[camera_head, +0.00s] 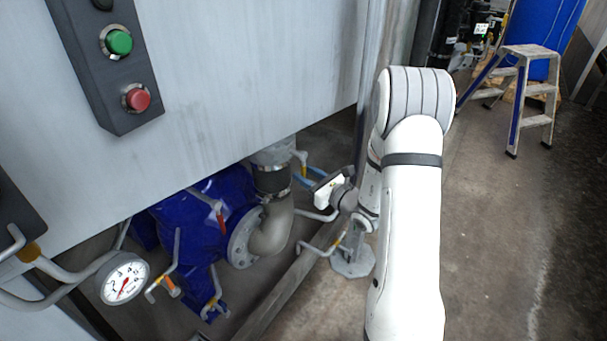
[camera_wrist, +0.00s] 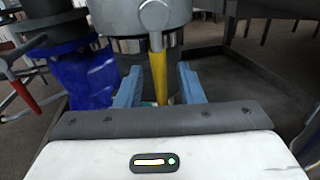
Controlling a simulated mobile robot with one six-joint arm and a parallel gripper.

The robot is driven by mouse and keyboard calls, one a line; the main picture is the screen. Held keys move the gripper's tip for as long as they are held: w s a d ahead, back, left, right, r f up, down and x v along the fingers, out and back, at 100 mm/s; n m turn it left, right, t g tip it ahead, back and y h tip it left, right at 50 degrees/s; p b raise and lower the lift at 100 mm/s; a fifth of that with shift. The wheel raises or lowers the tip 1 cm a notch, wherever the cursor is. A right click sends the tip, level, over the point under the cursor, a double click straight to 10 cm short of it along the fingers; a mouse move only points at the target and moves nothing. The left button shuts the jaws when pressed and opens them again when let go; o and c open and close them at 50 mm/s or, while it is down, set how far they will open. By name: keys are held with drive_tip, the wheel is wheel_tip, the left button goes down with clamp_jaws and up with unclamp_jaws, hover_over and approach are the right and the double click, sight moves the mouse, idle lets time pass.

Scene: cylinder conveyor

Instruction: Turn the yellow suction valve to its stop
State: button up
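The yellow suction valve lever (camera_wrist: 158,72) hangs down from a grey metal fitting (camera_wrist: 150,15) in the wrist view. In the head view the lever (camera_head: 304,171) is small, beside the pipe under the machine's panel. My gripper (camera_wrist: 160,84) is open, with its blue fingers standing left and right of the lever. There is a gap on both sides, and neither finger visibly touches it. In the head view my gripper (camera_head: 309,176) reaches in from the right at the valve, and its fingers are partly hidden by its own body.
A blue pump (camera_head: 205,215) with a curved pipe (camera_head: 272,232) stands left of the gripper. A red-handled lever (camera_wrist: 27,95) is at the left in the wrist view. The large grey panel (camera_head: 240,90) overhangs the valve. A step stool (camera_head: 525,85) stands far right, with open floor before it.

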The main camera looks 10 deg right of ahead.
drive_tip(key=shift+x, duration=0.75)
drive_tip(key=shift+c, duration=0.5)
clamp_jaws()
